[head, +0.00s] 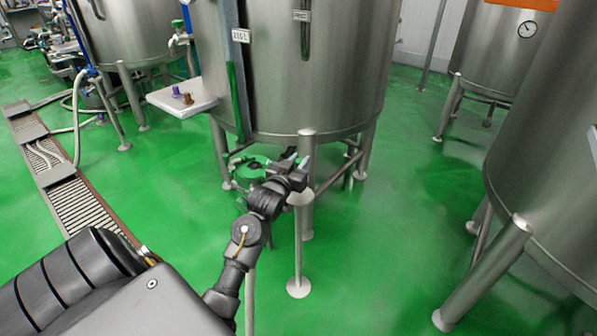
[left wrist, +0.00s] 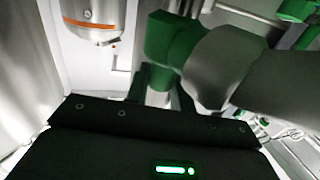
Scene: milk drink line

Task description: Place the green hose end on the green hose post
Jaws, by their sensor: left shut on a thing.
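In the head view the gripper mostly hides the hose end. A pale hose (head: 250,300) hangs below my left arm. The gap between hose end and post top cannot be judged. My right gripper is not in view.
The big steel tank (head: 320,70) and its legs stand just behind the gripper. Another steel tank (head: 550,180) is close on the right. A side shelf (head: 180,97) holds two small fittings. A floor drain (head: 85,208) runs at left. Green floor is free around the post.

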